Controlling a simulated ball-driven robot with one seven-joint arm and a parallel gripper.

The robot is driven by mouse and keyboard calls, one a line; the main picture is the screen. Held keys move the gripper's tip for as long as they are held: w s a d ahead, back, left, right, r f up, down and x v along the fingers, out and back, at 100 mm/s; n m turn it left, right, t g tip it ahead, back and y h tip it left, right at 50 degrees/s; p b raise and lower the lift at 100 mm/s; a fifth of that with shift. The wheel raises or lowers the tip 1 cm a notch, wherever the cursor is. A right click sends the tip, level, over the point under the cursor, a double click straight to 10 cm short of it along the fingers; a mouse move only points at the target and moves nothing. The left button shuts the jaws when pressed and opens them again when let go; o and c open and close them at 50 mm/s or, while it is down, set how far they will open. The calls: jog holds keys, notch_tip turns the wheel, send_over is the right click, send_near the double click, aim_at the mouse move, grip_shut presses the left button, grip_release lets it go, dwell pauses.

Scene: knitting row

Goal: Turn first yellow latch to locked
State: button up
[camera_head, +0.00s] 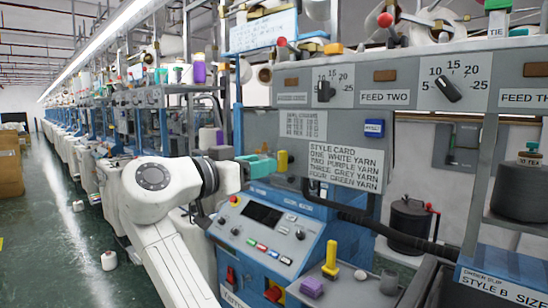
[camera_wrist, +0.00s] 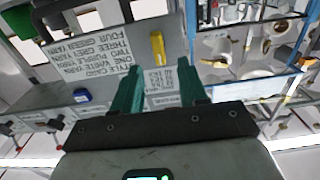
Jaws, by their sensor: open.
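A small yellow latch (camera_head: 283,161) stands upright on the grey panel, just left of the style card. In the wrist view the yellow latch (camera_wrist: 157,47) lies beyond the fingertips, its long side roughly vertical in the picture. My gripper (camera_head: 262,165) has teal fingers and points at the latch from its left, close to it. In the wrist view my gripper (camera_wrist: 158,85) is open and empty, with the latch ahead of the gap and apart from both fingers. Whether the latch is locked cannot be told.
The style card (camera_head: 345,164) and a blue reset button (camera_head: 374,128) are on the same panel. Below are a blue control console (camera_head: 268,240), a taller yellow handle (camera_head: 331,260) and a purple block (camera_head: 312,287) on a grey ledge. A green floor aisle (camera_head: 60,225) is open at left.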

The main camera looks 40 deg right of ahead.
aim_at(279, 160)
jog(key=d+p, duration=0.1)
jog(key=d, duration=0.5)
grip_shut()
dwell(0.3)
